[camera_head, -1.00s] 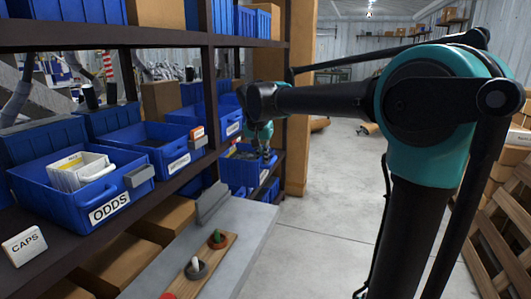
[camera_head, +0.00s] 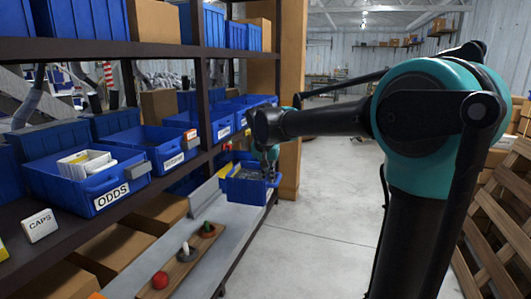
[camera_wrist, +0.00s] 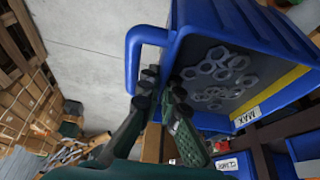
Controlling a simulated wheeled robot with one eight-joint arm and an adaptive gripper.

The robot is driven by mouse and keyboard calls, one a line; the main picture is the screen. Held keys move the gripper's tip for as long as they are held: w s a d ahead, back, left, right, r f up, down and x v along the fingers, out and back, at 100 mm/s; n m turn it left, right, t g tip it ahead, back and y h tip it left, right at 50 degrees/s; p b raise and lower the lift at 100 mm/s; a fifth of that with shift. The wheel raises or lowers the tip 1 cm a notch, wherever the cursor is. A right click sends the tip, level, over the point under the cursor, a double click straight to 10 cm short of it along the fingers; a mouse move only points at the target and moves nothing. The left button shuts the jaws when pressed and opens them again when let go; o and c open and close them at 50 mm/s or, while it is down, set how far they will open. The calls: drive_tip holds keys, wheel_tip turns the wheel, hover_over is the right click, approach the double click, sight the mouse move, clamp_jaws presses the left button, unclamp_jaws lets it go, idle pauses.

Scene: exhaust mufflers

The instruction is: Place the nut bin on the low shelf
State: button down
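The nut bin (camera_head: 246,190) is a blue open bin at the far end of the low shelf, seeming out at its front edge. In the wrist view the nut bin (camera_wrist: 245,25) shows large hex nuts inside, a yellow strip, a label reading "MAX" and a looped blue handle. My gripper (camera_wrist: 163,82) has its fingertips close together at the bin's handle side and seems shut on it; the exact contact is hidden. In the head view my gripper (camera_head: 268,155) is small, over the bin. The low shelf (camera_head: 228,220) is a long grey surface beneath the bin rack.
A wooden board (camera_head: 188,262) with red, white and green knobs lies on the low shelf. Blue bins, including the ODDS bin (camera_head: 85,180), and a CAPS card (camera_head: 40,226) sit on the shelf above. Pallets (camera_head: 495,220) stand right. The concrete floor (camera_head: 310,235) is clear.

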drive_tip(key=w+d+f+n+y, duration=0.1)
drive_tip(key=w+d+f+n, duration=0.15)
drive_tip(key=d+f, duration=0.85)
drive_tip(key=w+d+f+n, duration=0.1)
drive_tip(key=w+d+f, duration=0.2)
drive_tip(key=d+f, duration=0.75)
drive_tip(key=s+a+f, duration=0.3)
drive_tip(key=s+f, duration=0.3)
drive_tip(key=f, duration=0.5)
drive_tip(key=shift+a, duration=0.4)
drive_tip(key=shift+m, duration=0.25)
